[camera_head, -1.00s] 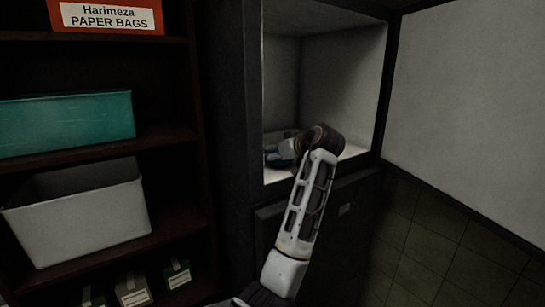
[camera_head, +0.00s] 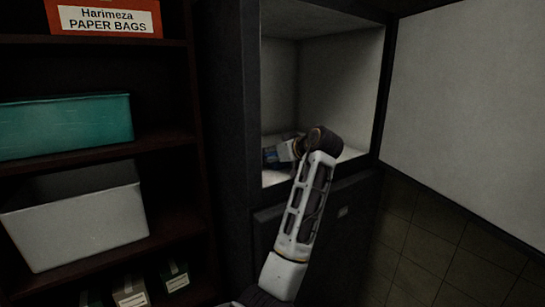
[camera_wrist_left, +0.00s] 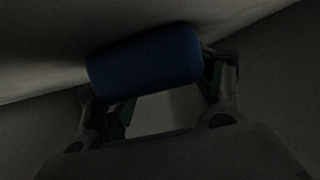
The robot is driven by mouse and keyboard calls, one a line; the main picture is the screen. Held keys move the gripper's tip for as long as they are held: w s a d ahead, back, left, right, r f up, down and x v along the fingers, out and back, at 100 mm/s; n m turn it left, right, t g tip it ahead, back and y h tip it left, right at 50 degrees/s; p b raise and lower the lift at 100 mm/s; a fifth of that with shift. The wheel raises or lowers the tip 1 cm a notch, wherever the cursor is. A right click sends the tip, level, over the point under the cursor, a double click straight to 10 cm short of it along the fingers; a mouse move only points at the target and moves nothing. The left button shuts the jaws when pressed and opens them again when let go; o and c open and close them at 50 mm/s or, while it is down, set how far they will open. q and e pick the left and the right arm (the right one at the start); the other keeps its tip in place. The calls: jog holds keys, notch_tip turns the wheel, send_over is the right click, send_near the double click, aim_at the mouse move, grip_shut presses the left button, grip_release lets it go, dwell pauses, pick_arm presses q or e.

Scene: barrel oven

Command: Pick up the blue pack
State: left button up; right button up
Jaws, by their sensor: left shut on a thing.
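The blue pack (camera_wrist_left: 145,62) fills the space between the fingertips of my left gripper (camera_wrist_left: 160,85) in the left wrist view, and the fingers are shut on it. In the head view the blue pack (camera_head: 270,155) shows as a small blue patch inside the open white compartment. My left gripper (camera_head: 281,152) is in front of it and my wrist hides part of the scene. I cannot tell if the pack touches the compartment floor. My right gripper is not in view.
The open compartment (camera_head: 340,75) has a light interior and dark frame. A wide pale open door (camera_head: 470,100) stands on the right. On the left, a dark shelf holds a teal bin (camera_head: 65,125), a white bin (camera_head: 75,220), an orange paper-bags box (camera_head: 104,18) and small boxes (camera_head: 132,291).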

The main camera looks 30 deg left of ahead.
aim_at(273, 154)
pick_arm(q)
jog(key=shift+r, duration=0.1)
jog(key=shift+r+b, duration=0.35)
jog(key=shift+r, duration=0.8)
notch_tip(273, 154, up, 5)
jog(key=shift+f+b, duration=0.2)
jog(key=shift+b, duration=0.3)
jog(key=shift+r, duration=1.4)
